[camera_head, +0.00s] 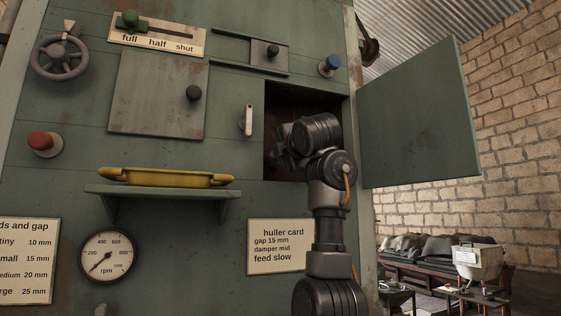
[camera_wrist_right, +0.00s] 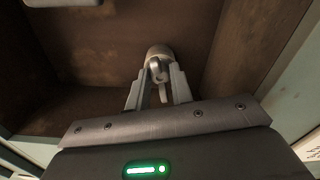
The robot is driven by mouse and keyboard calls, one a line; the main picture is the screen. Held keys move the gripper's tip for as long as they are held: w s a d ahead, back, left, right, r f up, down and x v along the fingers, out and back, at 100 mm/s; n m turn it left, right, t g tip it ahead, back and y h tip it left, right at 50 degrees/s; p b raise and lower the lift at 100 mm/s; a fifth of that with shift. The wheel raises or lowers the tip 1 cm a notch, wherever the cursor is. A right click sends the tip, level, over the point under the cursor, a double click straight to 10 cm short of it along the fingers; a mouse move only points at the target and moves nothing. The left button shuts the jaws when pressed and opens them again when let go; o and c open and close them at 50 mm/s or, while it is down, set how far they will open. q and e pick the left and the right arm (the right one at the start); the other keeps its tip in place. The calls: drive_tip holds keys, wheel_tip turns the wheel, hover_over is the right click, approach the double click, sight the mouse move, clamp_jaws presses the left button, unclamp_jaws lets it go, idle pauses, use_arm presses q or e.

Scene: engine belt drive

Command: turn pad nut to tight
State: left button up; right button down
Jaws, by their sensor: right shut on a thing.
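The pad nut (camera_wrist_right: 158,67) is a small metal piece on a round pale fitting in the brown-walled compartment, in the right wrist view. My right gripper (camera_wrist_right: 157,80) has its two fingers on either side of the nut and is shut on it. A short tab hangs down between the fingers. In the head view my right arm reaches into the open compartment (camera_head: 277,102), and its wrist hides the nut and the fingertips. My left gripper is not in view.
The compartment's green door (camera_head: 420,115) stands open to the right. A white handle (camera_head: 247,119) is left of the opening. Below are a shelf (camera_head: 160,192) with a yellow tray (camera_head: 165,178), a huller card (camera_head: 281,246) and an rpm gauge (camera_head: 107,256).

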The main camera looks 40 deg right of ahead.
drive_tip(key=shift+f+m+b, duration=0.15)
drive_tip(key=shift+m+b, duration=0.3)
drive_tip(key=shift+m, duration=1.15)
drive_tip(key=c, duration=1.3)
unclamp_jaws()
drive_tip(key=shift+s, duration=0.1)
drive_tip(key=shift+o, duration=0.2)
drive_tip(key=shift+s+d, duration=0.1)
drive_tip(key=b+v, duration=0.6)
drive_tip(key=v, duration=0.4)
drive_tip(key=shift+s, duration=0.35)
